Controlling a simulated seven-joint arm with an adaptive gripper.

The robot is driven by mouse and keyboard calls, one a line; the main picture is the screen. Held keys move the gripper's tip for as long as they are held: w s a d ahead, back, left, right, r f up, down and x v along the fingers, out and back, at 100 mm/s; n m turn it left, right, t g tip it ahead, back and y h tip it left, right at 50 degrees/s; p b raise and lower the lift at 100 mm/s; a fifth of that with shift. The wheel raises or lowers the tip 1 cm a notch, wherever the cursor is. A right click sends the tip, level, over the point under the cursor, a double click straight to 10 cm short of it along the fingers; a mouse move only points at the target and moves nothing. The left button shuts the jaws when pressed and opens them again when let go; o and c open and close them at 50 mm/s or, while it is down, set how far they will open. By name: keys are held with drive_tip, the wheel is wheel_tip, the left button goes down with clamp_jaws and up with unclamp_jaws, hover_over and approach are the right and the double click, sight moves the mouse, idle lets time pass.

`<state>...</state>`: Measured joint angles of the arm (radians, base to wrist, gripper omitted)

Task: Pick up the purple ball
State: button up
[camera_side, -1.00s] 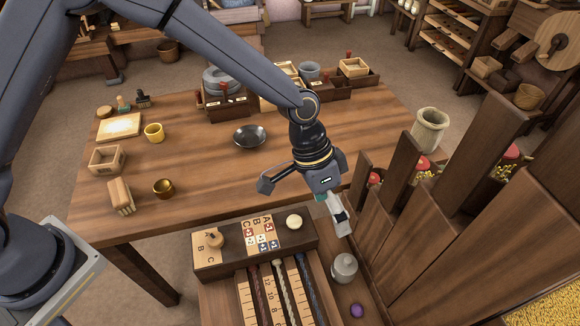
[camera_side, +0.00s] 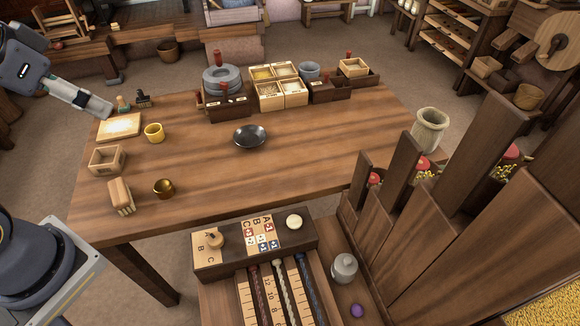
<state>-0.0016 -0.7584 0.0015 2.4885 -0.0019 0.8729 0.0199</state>
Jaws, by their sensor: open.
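My gripper (camera_side: 92,102) is at the upper left, by the far left corner of the large table, far from the ball. It is open, and I see nothing held in it. Its fingers point down to the right, and one of them largely hides the other.
Tall slanted wooden dividers (camera_side: 440,215) rise right of the ball. A block with letter tiles (camera_side: 255,243) and corded strips lie to its left. The large table (camera_side: 320,165) holds a dark bowl (camera_side: 249,137), cups and boxes; its middle right is mostly clear.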

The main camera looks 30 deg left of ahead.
drive_tip(key=shift+s+f+g, duration=0.3)
drive_tip(key=shift+s+f, duration=0.15)
drive_tip(key=shift+f, duration=0.05)
drive_tip(key=c, duration=0.7)
drive_tip(key=shift+w, duration=0.1)
